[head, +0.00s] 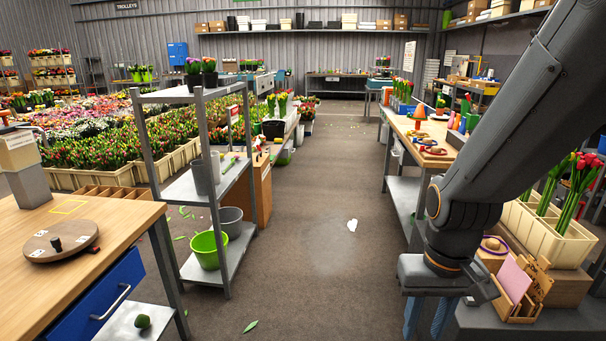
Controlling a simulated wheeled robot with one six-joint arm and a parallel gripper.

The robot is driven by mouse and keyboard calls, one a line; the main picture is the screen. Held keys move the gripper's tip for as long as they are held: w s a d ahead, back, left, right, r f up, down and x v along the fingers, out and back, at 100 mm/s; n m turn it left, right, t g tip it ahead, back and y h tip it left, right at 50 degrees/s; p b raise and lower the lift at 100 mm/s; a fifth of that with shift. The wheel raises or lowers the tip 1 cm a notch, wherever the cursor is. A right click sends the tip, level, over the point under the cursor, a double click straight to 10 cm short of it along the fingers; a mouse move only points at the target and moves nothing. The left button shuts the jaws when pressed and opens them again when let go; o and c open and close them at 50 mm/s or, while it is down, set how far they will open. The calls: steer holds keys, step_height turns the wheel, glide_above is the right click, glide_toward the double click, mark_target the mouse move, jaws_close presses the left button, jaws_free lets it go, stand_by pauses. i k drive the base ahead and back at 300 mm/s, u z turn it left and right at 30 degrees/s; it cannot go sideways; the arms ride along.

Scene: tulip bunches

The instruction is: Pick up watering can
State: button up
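I cannot pick out a watering can for certain in the head view. My gripper (426,320) hangs at the lower right, in front of that bench. Its two blue fingers point down with a gap between them, and nothing shows between them. The fingertips are at the bottom edge of the picture. My arm hides part of the right side.
A wooden table (110,220) with a round turntable (62,241) is at the near left. A cream tulip crate (545,238) and wooden box (518,290) sit right of my gripper.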

mark_target(256, 130)
steer(key=i, duration=6.9)
steer(key=u, duration=1.35)
